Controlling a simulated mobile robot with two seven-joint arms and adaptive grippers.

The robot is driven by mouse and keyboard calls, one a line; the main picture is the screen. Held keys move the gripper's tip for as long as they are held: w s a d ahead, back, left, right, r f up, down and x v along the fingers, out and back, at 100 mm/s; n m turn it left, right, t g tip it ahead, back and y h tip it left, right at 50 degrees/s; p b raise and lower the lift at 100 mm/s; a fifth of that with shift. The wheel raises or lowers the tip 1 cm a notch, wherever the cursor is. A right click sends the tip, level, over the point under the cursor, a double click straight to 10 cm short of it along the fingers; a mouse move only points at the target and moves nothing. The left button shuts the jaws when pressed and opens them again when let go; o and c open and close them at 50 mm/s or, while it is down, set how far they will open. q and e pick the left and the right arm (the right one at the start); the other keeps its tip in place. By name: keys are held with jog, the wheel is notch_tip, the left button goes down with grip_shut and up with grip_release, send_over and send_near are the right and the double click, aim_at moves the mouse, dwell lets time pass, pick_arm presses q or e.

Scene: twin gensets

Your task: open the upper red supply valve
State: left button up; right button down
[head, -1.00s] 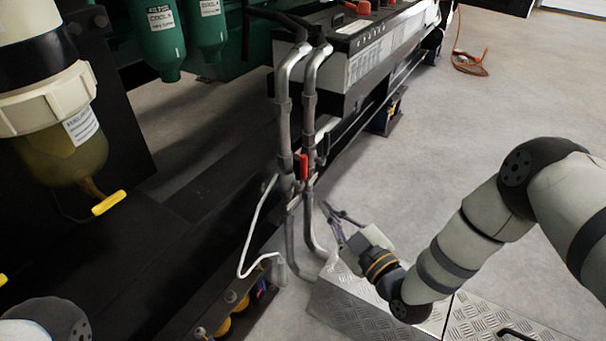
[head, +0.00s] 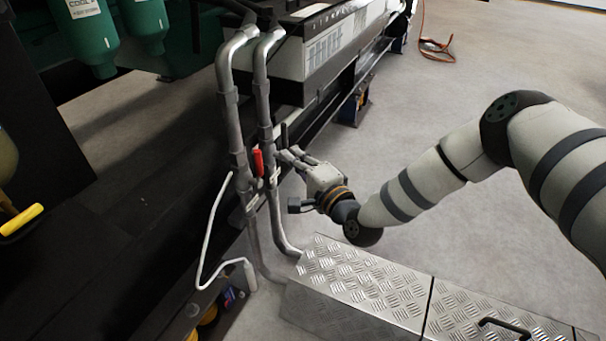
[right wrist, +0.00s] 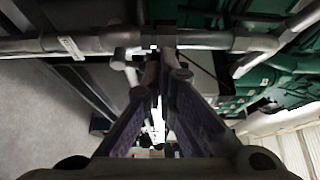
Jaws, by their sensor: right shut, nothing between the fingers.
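The red valve lever (head: 257,163) sits upright on the left of two grey vertical pipes (head: 264,110) in the head view. My right gripper (head: 287,157) is at the right-hand pipe, just right of the red lever, with its fingers pointing left toward the pipes. Its fingers are shut and empty. In the right wrist view its fingertips (right wrist: 158,65) come together close to a grey pipe (right wrist: 85,45) that runs across the picture. The red lever cannot be made out there. I cannot tell whether the fingertips touch the pipe or valve. My left gripper is not in view.
A chequer-plate step (head: 365,285) stands below my right arm. A white hose (head: 208,235) hangs left of the pipes. A yellow handle (head: 21,219) is at the far left. The floor to the right is clear, with an orange cable (head: 436,46) at the back.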

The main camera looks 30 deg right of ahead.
aim_at(258, 169)
jog(key=shift+a, duration=1.95)
jog(key=shift+s, duration=0.1)
jog(key=shift+s+a, duration=0.2)
jog(key=shift+a, duration=0.25)
jog(key=shift+d+r, duration=0.1)
